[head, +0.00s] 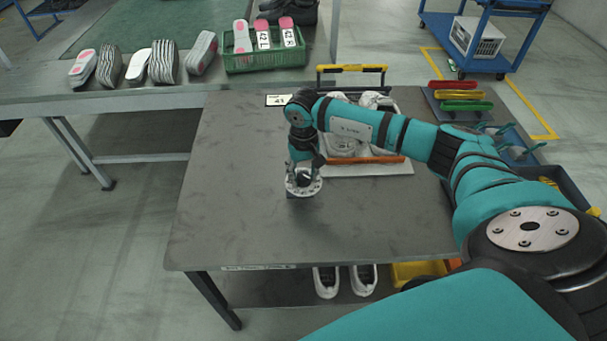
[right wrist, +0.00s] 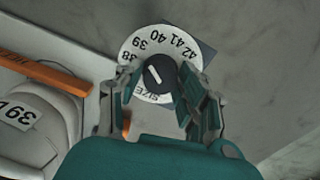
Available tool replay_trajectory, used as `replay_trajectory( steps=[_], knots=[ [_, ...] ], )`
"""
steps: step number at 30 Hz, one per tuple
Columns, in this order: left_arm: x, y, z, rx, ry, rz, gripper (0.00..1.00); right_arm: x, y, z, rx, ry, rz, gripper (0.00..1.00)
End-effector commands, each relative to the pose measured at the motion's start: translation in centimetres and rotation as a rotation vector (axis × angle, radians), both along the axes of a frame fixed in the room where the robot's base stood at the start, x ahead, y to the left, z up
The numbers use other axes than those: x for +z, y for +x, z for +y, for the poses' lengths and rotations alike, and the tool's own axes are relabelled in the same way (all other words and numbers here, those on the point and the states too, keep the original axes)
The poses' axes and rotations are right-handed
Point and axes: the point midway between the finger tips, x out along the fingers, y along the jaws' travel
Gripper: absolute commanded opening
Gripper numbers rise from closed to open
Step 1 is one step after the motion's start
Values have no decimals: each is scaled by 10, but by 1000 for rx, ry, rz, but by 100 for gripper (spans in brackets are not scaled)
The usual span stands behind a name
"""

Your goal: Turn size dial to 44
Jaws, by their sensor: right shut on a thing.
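The size dial (head: 303,188) stands on the grey table, a round white disc with a black knob. In the right wrist view the dial face (right wrist: 160,38) shows numbers from about 38 to 42 and the word SIZE. The black knob (right wrist: 155,72) has a white line slanting from upper left to lower right; I cannot tell exactly which number it marks. My right gripper (right wrist: 158,80) is shut on the knob, one finger on each side. In the head view it points down onto the dial. Its right finger covers part of the face, and 44 is not visible. My left gripper is out of view.
A tray with an orange bar (head: 375,160) and light shoes lies right of the dial. A small label card (head: 279,100) lies at the table's back. A green crate (head: 265,60) and several insoles stand on the far bench. The table's left half (head: 230,200) is clear.

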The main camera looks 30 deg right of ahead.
Motion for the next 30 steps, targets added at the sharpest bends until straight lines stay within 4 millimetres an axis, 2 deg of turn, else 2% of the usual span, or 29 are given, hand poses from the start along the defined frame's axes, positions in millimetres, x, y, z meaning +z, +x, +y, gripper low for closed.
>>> replay_trajectory(
  steps=[12, 30],
  knots=[
    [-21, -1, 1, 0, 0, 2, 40, -2, 0, 0, -346, 0, 0, 5],
    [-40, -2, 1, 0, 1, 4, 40, -1, 0, 0, -916, 0, 1, 5]
  ],
)
